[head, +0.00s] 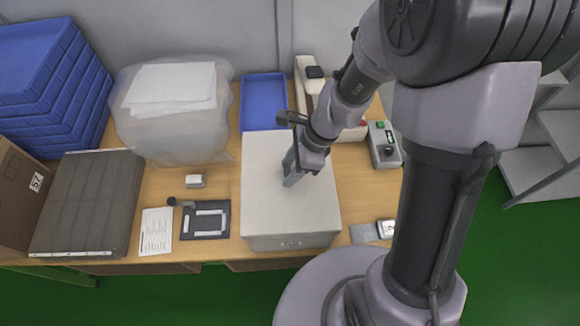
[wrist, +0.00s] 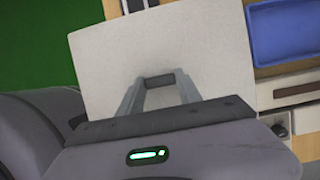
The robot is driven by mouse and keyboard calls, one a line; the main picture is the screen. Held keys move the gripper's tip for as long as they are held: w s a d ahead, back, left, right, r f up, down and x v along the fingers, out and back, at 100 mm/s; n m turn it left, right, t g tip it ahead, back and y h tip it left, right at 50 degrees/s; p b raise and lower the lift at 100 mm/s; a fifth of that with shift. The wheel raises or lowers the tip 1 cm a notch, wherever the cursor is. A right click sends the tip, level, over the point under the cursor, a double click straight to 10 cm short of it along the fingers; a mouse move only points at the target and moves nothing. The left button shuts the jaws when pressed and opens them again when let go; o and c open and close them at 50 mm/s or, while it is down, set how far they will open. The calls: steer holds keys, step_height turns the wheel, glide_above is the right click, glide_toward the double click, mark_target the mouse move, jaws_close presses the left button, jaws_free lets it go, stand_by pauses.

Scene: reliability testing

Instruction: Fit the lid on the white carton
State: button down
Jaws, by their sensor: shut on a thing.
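I cannot tell whether the lid is seated or slightly above the carton. My gripper (head: 289,180) points down at the middle of the lid. In the wrist view my gripper (wrist: 160,84) has its two fingers closed on a small dark grip (wrist: 160,81) on the lid (wrist: 205,50). Most of the carton is hidden under the lid.
A blue tray (head: 264,100) lies behind the carton, with a bag-covered bin (head: 172,135) at the left. A grey control box (head: 384,145) stands to the right. A black frame (head: 206,220) and paper sheet (head: 156,231) lie left of the carton. Blue crates (head: 45,80) are stacked far left.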

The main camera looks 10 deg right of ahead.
steer(key=shift+f+b, duration=0.5)
steer(key=shift+f, duration=0.05)
stand_by(1.0)
steer(key=shift+f+b, duration=0.65)
steer(key=shift+f, duration=0.05)
steer(key=shift+f, duration=0.1)
stand_by(0.3)
steer(key=shift+f+b, duration=0.35)
steer(key=shift+b, duration=0.1)
steer(key=shift+f, duration=0.15)
steer(key=c, duration=0.7)
jaws_free()
steer(key=o, duration=0.4)
